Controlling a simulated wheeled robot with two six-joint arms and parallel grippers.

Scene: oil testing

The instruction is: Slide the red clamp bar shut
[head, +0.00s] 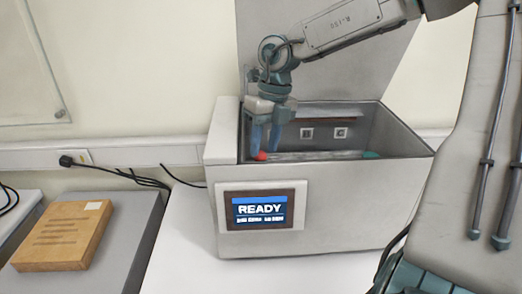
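The red clamp bar (261,156) shows only as a small red end, low at the left inside the open testing machine (330,200). My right gripper (264,148) points down into the machine's left end. Its two blue fingers stand a little apart, with their tips right at the red end. Whether they grip the bar or only stand around it cannot be told. The rest of the bar is hidden by the fingers and the machine's front wall. My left gripper is not in view.
The machine's lid (385,70) stands raised behind the chamber. Its front screen (261,210) reads READY. A brown box (60,237) lies on a grey surface at the left, and black cables run along the wall. The white table left of the machine is clear.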

